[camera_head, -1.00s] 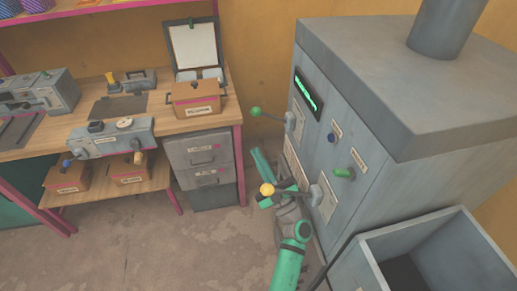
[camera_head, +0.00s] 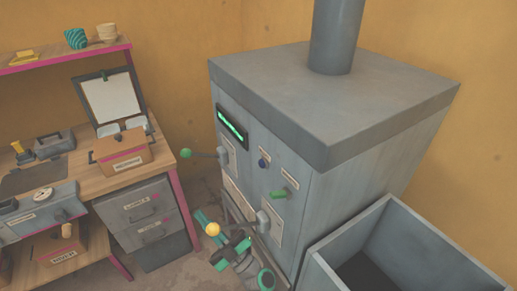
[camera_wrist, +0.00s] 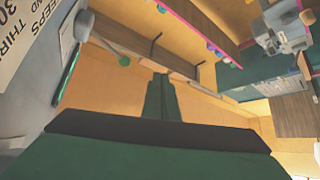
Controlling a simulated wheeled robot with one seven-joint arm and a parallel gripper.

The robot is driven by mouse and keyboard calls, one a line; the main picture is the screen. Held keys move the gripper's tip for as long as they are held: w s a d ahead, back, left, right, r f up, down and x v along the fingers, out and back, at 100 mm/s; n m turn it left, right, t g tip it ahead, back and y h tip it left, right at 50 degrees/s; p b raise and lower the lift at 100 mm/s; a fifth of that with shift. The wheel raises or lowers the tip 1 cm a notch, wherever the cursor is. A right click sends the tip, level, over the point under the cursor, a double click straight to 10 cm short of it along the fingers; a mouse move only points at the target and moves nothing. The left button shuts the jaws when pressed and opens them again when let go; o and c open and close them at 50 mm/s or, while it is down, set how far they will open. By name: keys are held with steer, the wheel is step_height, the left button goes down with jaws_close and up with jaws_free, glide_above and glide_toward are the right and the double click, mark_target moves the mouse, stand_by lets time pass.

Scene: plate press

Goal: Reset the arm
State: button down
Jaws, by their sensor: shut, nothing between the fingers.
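My gripper (camera_wrist: 160,85) shows in the wrist view with its green fingers together, pointing up the picture, and nothing between them. In the head view my green and grey arm is low in the middle, close in front of the grey press machine (camera_head: 365,165). Its fingertips are hard to pick out there. A lever with a yellow ball (camera_head: 212,229) and a lever with a green ball (camera_head: 101,157) stick out from the machine's front. My arm is just below the yellow ball; I cannot tell whether they touch. The fingers appear clear of the green ball (camera_wrist: 124,60) in the wrist view.
The machine has a lit green display (camera_head: 232,127), a blue button (camera_head: 262,163) and a green knob (camera_head: 278,194). An open grey bin (camera_head: 430,262) stands at its right. A wooden workbench (camera_head: 95,200) with boxes and tools stands at the left, drawers (camera_head: 150,220) beneath.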

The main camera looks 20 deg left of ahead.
steer(key=shift+d, duration=0.15)
steer(key=s+d+f+m+t+h, duration=0.3)
steer(key=s+d+m+t+h, duration=0.2)
steer(key=d+m+t+h, duration=0.5)
steer(key=s+d+f+m+t+h, duration=0.4)
steer(key=s+d+m+t+h, duration=0.25)
steer(key=d, duration=0.55)
steer(key=s+d+f+m+g+h, duration=0.2)
steer(key=s+d+m+g+h, duration=0.4)
steer(key=s+d, duration=0.7)
steer(key=shift+s+d+f+h, duration=0.15)
steer(key=shift+s+f+h, duration=0.3)
steer(key=shift+h, duration=0.6)
steer(key=shift+w+m, duration=0.1)
steer(key=shift+m, duration=0.25)
